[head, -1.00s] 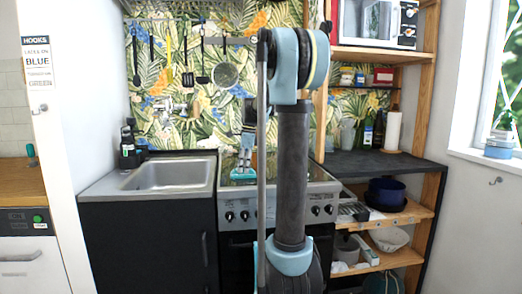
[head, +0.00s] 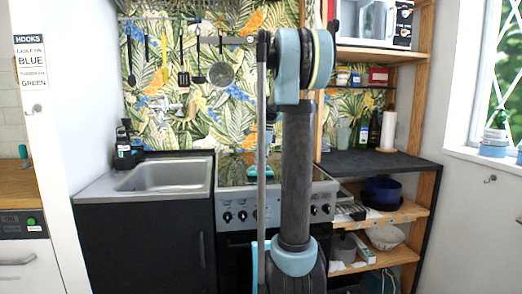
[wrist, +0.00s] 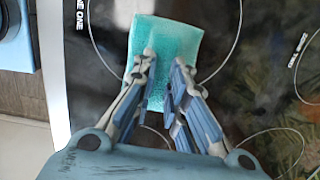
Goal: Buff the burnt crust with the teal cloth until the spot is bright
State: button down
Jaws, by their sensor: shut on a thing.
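The teal cloth (wrist: 166,45) looks like a thick, spongy pad and lies against the dark glass cooktop in the wrist view. My gripper (wrist: 165,72) is closed on its near part, with the two fingers on either side of a fold. In the head view my own arm covers most of the gripper, and only a bit of teal shows beside the arm over the stove. The cooktop (wrist: 110,75) has pale ring markings and greyish smudges. I cannot clearly make out the burnt crust; the cloth and fingers may cover it.
A steel sink (head: 163,176) adjoins the stove on the left. A dark counter (head: 370,163) and wooden shelves with pots stand on the right. Utensils hang on the wall behind, including a strainer (head: 221,74). The visible cooktop around the cloth looks clear.

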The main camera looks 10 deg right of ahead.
jog(key=shift+a+r, duration=0.1)
jog(key=shift+r, duration=3.6)
